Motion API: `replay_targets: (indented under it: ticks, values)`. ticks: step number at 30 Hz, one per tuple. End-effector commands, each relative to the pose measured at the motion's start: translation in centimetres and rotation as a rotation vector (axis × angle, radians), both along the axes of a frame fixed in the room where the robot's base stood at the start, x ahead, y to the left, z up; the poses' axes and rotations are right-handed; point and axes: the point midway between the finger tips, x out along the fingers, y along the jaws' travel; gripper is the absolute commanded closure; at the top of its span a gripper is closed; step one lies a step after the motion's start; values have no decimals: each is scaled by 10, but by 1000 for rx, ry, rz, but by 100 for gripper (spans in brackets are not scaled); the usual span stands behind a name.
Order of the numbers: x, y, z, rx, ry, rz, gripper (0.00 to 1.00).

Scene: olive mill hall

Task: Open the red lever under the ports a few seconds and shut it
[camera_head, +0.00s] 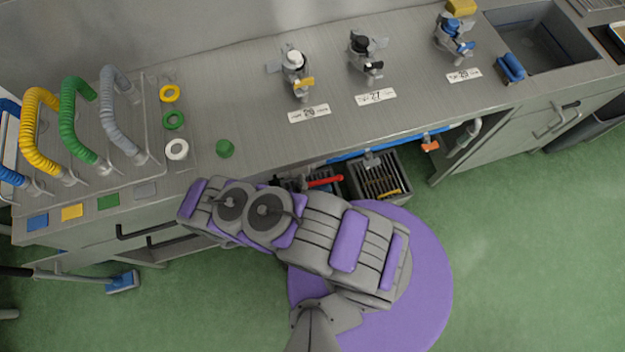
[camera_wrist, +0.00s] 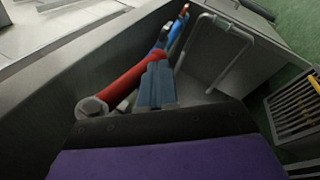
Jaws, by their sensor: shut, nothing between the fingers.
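The red lever (camera_head: 325,182) shows in the head view as a short red bar below the counter's front edge, just beyond my arm. In the wrist view a long red bar (camera_wrist: 137,77), which looks like the same lever, runs diagonally from a grey nut-like end (camera_wrist: 91,108). My gripper (camera_wrist: 157,70) is shut and empty, its blue-grey fingers close to the right side of the red bar. I cannot tell whether they touch. In the head view my arm hides the gripper. The numbered ports (camera_head: 376,96) sit on the counter above.
A blue pipe (camera_head: 385,145) with an orange handle (camera_head: 430,145) runs under the counter edge. A slatted crate (camera_head: 378,178) stands below; it also shows at right in the wrist view (camera_wrist: 299,108). A bent metal rod (camera_wrist: 218,25) is beyond my fingers. Green floor lies clear at right.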

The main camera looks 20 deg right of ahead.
Motion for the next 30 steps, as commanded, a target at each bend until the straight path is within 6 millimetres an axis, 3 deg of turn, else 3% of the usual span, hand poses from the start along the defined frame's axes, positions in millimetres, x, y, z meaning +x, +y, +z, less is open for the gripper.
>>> replay_targets:
  ticks: [17,30]
  values:
    - [0,5,-1,-14,1,1,100]
    - [-6,64,-22,-16,0,3,100]
